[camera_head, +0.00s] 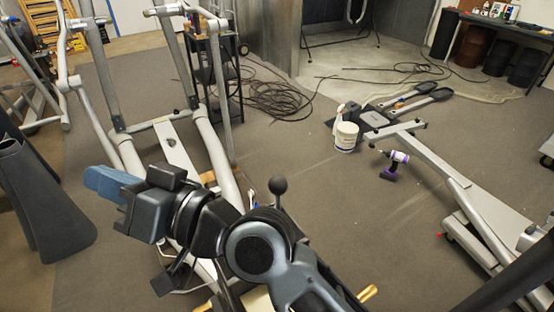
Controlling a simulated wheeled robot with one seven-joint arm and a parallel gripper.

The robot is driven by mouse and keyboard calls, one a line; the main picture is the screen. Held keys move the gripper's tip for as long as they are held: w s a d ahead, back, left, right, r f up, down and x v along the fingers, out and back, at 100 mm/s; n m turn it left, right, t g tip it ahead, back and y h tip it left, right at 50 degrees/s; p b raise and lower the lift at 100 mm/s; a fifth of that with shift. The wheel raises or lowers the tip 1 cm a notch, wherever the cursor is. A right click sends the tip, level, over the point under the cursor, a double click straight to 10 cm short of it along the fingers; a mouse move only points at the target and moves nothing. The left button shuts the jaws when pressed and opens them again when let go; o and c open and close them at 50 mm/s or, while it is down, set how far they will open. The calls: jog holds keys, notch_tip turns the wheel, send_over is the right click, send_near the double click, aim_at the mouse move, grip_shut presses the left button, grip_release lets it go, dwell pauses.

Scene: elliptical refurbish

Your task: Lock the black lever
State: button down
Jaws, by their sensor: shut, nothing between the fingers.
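My gripper (96,179) is at the left end of my dark arm, which crosses the lower middle of the view. Its blue fingers point left and look shut and empty, above the floor beside the grey elliptical frame (213,150). A black lever with a ball knob (278,185) stands roughly upright just behind my arm, to the right of my gripper and well apart from it. The lever's lower end is hidden by my arm, so I cannot see its mount or tell whether it is locked.
A white bucket (346,137) and a purple-and-white drill (394,164) stand on the floor to the right. Another grey machine frame (452,170) lies beyond them. Black cables (275,98) coil at the back. A dark flared part (45,205) stands at left. Open floor lies at centre right.

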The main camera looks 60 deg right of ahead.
jog(key=w+a+r+n+g+y, duration=0.1)
jog(key=w+r+n+g+y, duration=0.4)
jog(key=r+n+y, duration=0.7)
jog(key=s+d+f+n+g+h, duration=0.2)
jog(key=s+d+g+h, duration=0.4)
jog(key=s+d, duration=0.3)
jog(key=s+d+f+n+g+h, duration=0.2)
jog(key=s+d+g+h, duration=0.4)
jog(key=s+d+g, duration=0.3)
jog(key=d, duration=0.4)
jog(key=shift+s+n+h+p, duration=0.3)
jog(key=shift+h+p, duration=0.1)
jog(key=shift+d+f, duration=0.1)
